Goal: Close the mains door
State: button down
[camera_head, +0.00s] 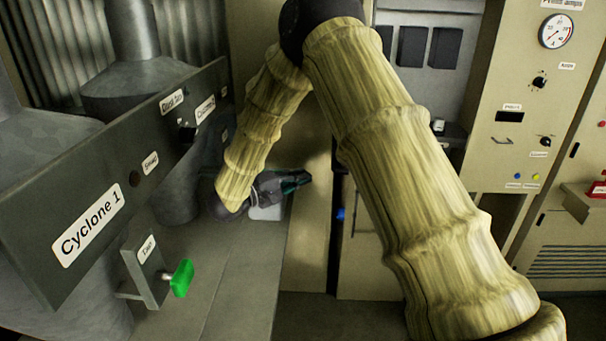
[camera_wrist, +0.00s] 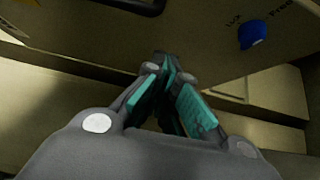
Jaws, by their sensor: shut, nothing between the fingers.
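I cannot tell for certain which panel is the mains door. A beige cabinet panel (camera_head: 313,225) stands upright behind my gripper in the head view, with a dark vertical gap at its right side. My gripper (camera_head: 303,178) is shut and empty, with teal finger pads, and points right toward that gap. In the wrist view my gripper (camera_wrist: 165,68) points at a beige panel (camera_wrist: 205,40) carrying a blue knob (camera_wrist: 252,34), with lettering beside it. I cannot tell whether the fingertips touch the panel. My arm hides much of the cabinet in the head view.
A beige control cabinet (camera_head: 510,90) with a gauge (camera_head: 556,31) stands at the right. A red box (camera_head: 583,200) sits at the far right.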

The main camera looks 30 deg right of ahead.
aim_at(336, 170)
jog(key=shift+s+d+p, duration=0.25)
jog(key=shift+d+p, duration=0.45)
jog(key=shift+d, duration=1.1)
jog(key=shift+s+d+p, duration=0.2)
jog(key=shift+d+p, duration=0.45)
jog(key=shift+d, duration=1.15)
jog(key=shift+s+d+p, duration=0.25)
jog(key=shift+d+p, duration=0.45)
jog(key=shift+d, duration=1.1)
